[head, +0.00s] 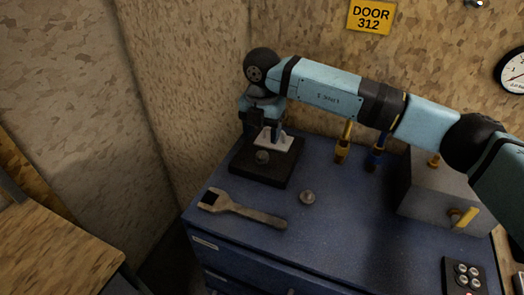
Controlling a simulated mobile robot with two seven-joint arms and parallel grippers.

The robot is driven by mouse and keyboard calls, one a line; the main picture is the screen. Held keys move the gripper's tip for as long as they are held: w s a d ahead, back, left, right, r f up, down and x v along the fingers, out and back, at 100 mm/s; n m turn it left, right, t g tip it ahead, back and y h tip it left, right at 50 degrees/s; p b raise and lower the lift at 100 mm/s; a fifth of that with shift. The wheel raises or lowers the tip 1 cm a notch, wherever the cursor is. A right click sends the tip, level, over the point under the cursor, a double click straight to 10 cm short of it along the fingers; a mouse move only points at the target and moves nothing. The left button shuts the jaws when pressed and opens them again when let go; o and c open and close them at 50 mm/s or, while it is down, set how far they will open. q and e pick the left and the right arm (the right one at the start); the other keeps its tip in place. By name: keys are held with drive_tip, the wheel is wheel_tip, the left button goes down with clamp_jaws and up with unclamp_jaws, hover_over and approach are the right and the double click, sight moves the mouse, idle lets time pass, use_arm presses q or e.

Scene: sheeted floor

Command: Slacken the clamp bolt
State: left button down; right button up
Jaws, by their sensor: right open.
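A black base block (250,172) sits at the back left of the blue cabinet top. It carries a light grey bracket (284,144) and a round grey bolt-like head (262,157), which may be the clamp bolt. My right gripper (265,128) is open, pointing down over the back of the block; its fingers are dark and partly hidden, and I cannot tell whether they touch anything. An open-ended wrench (245,210) lies flat in front of the block, its jaw end to the left. My left gripper is not in view.
A small round metal knob (307,197) sits right of the wrench. Yellow-handled (343,143) and blue-handled (376,152) tools stand at the back. A grey box (425,190) with yellow fittings and a button panel (465,277) are at right. The front middle is clear.

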sight(262, 154)
wheel_tip(262, 154, down, 7)
drive_tip(key=shift+r, duration=0.1)
idle(0.3)
drive_tip(key=c, duration=0.9)
